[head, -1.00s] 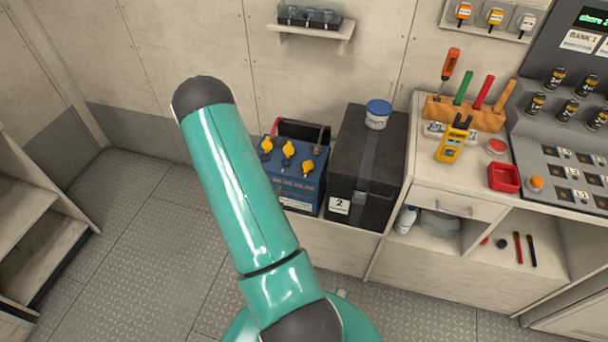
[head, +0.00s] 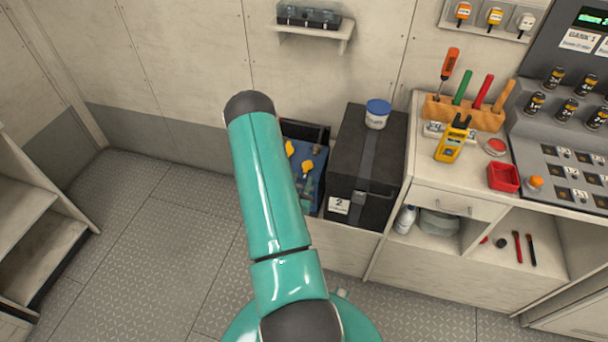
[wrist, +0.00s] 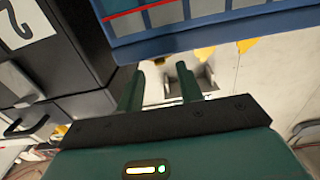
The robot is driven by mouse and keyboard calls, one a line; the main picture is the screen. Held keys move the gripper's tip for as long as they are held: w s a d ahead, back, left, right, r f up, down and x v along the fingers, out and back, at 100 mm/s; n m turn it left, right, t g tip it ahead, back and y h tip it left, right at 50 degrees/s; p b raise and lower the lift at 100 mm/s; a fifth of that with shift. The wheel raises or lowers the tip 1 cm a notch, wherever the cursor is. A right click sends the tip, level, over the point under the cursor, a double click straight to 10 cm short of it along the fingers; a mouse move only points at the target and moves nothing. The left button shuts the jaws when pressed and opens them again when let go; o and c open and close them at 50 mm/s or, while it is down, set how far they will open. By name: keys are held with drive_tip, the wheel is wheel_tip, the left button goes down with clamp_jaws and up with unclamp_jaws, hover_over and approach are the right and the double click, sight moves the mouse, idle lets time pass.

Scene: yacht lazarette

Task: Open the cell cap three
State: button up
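The blue battery (head: 318,186) stands against the back wall, left of the black box, and my arm covers much of it in the head view. Two yellow cell caps (head: 307,166) show on its top; I cannot tell which is cap three. In the wrist view the battery (wrist: 200,36) fills the upper part, its edge just beyond my fingers, with bits of yellow cap (wrist: 247,45) below it. My gripper (wrist: 160,72) is open, its two green fingers apart with nothing held between them. It is hidden behind my arm in the head view.
The black box (head: 345,165) labelled 2, with a blue-lidded tub (head: 377,113) on it, stands close right of the battery. A workbench (head: 433,174) with tools is further right. A wall shelf (head: 320,32) hangs above. Open floor (head: 150,240) lies left.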

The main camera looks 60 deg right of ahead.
sight(306, 169)
drive_tip(key=shift+w+d, duration=0.15)
drive_tip(key=shift+d, duration=0.75)
drive_tip(key=shift+w+d, duration=0.15)
drive_tip(key=shift+d, duration=0.7)
drive_tip(key=shift+c, duration=0.5)
clamp_jaws()
